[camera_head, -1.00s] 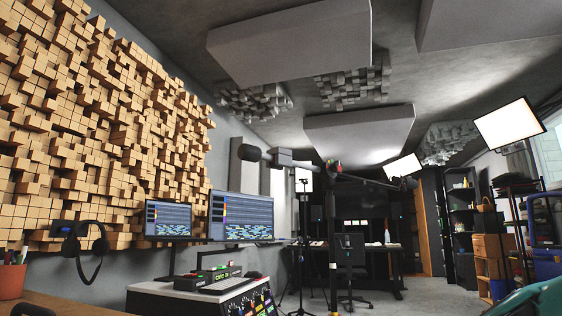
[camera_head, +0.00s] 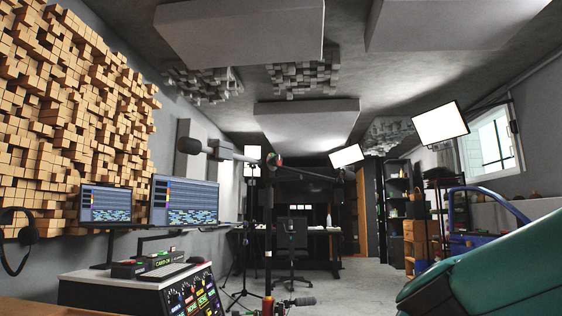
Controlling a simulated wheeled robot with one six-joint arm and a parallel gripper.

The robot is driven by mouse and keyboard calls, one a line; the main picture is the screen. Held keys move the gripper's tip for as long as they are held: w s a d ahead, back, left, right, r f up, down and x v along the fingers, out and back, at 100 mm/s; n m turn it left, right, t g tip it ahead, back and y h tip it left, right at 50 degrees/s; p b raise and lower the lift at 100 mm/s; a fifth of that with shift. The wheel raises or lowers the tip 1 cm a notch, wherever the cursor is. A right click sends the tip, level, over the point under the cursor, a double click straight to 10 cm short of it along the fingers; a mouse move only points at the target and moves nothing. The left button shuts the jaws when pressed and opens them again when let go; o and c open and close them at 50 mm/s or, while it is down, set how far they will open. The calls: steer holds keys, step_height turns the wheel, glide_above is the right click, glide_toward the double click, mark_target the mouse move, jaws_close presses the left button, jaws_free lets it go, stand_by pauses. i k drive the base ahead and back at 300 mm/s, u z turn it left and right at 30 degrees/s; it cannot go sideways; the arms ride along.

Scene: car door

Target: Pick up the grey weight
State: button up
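I cannot make out a grey weight for certain in this view. My gripper is not in view. A black stand (camera_head: 268,225) rises in the middle, with a boom across its top. The boom's left end carries a dark rounded piece (camera_head: 187,145) and a grey block (camera_head: 223,151); I cannot tell whether either is a weight.
At lower left is a control desk (camera_head: 195,295) with two monitors (camera_head: 186,201) behind it. A chair (camera_head: 291,240) and shelves (camera_head: 398,205) stand further back. Grey floor (camera_head: 365,283) is open between desk and door.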

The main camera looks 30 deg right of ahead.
mark_target(224, 150)
steer(key=u, duration=0.05)
steer(key=k, duration=1.15)
steer(key=z, duration=0.75)
steer(key=i, duration=1.75)
steer(key=u, duration=0.6)
